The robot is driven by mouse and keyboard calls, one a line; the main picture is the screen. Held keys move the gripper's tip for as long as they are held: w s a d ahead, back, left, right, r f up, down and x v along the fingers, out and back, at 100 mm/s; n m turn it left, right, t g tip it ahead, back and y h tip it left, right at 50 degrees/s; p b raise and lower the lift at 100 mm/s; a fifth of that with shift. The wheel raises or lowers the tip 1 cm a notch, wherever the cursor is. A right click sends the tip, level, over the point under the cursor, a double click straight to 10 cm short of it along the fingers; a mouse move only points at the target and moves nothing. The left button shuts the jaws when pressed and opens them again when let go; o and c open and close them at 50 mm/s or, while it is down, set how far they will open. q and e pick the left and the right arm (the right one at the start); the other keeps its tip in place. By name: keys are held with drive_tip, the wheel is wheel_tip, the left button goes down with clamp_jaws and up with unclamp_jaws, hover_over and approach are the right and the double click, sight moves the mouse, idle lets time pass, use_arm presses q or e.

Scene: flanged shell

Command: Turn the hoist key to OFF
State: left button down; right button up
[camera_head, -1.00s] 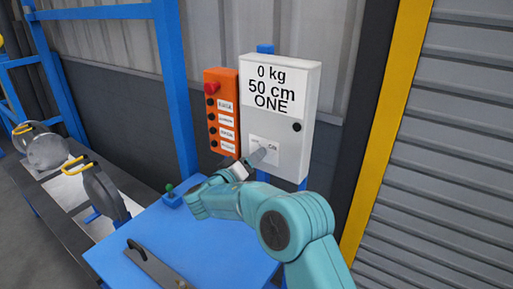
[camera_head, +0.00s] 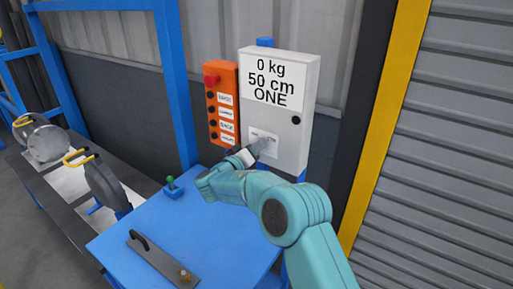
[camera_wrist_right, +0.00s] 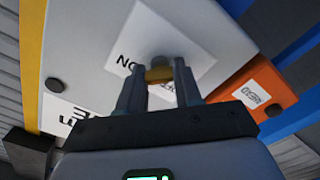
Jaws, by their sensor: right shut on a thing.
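The white hoist box (camera_head: 297,90) hangs on the blue post, its display reading "0 kg, 50 cm, ONE". Low on its front is a small white label plate (camera_head: 262,136). It also shows in the right wrist view (camera_wrist_right: 190,40), with "NO" readable upside down or tilted and other text partly hidden. My right gripper (camera_head: 258,149) is at this plate. In the right wrist view its two fingers (camera_wrist_right: 158,80) are closed on a brass-coloured key (camera_wrist_right: 159,75) in front of a round grey boss. The key's exact angle is hard to tell. My left gripper is not in view.
An orange button panel (camera_head: 222,105) with a red knob stands just left of the box. Below is a blue table (camera_head: 215,240) with a green-topped lever (camera_head: 172,186) and a grey plate with a handle (camera_head: 160,262). Round handled parts stand on the left bench.

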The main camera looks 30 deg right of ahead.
drive_tip(key=shift+f+n+b, duration=0.2)
drive_tip(key=shift+n+b, duration=1.3)
drive_tip(key=shift+b, duration=0.9)
drive_tip(key=shift+r+n+b, duration=0.1)
drive_tip(key=shift+n+b, duration=0.6)
drive_tip(key=shift+n, duration=0.1)
drive_tip(key=n+b, duration=0.1)
drive_tip(key=n, duration=0.1)
drive_tip(key=shift+d+r+n, duration=0.1)
drive_tip(key=shift+n, duration=1.2)
drive_tip(key=n, duration=0.2)
drive_tip(key=shift+r+n, duration=0.1)
drive_tip(key=shift+n, duration=0.3)
drive_tip(key=n+p, duration=0.1)
drive_tip(key=n, duration=0.4)
drive_tip(key=shift+n, duration=0.4)
